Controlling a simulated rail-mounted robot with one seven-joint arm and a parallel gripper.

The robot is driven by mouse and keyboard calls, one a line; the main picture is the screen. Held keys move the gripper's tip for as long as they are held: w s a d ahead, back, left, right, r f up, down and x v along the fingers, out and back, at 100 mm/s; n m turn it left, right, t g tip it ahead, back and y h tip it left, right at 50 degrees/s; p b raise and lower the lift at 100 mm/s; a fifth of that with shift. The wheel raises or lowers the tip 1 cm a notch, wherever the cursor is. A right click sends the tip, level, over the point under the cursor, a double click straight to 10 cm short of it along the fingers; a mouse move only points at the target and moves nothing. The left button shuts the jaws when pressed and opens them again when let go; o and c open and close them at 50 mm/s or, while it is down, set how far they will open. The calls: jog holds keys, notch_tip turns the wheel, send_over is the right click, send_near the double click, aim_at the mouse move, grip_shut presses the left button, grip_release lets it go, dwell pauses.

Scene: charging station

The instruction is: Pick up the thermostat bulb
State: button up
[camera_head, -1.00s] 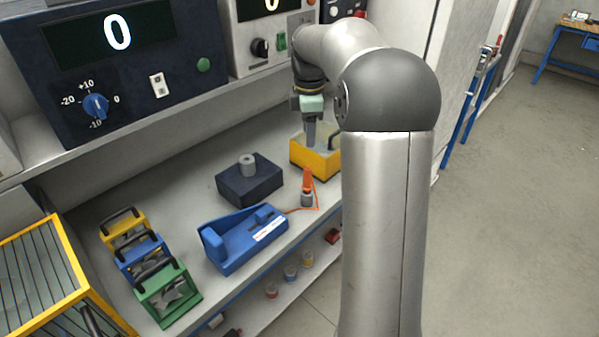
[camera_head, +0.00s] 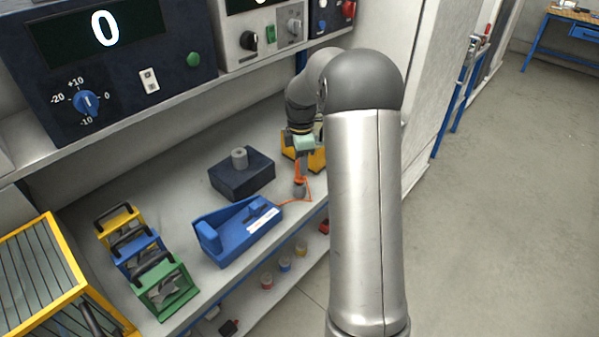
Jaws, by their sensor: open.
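The thermostat bulb (camera_head: 300,179) appears to be the small upright orange piece in a grey base on the bench. A thin orange line runs from it to the blue device (camera_head: 236,230) with a white label. My gripper (camera_head: 302,162) points down just above the bulb's top, its fingers small and partly merged with the bulb in this view. It is open. I cannot tell whether the fingers stand around the bulb or only over it.
A yellow box (camera_head: 317,160) stands right behind my gripper, partly hidden by my arm. Yellow, blue and green (camera_head: 168,294) handled frames stand at front left. A shelf with panels overhangs the bench.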

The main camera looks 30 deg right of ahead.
aim_at(299, 178)
jog(key=shift+w+a+f, duration=0.1)
jog(key=shift+a+f, duration=0.1)
jog(key=shift+f, duration=1.7)
grip_shut()
jog(key=shift+r, duration=0.1)
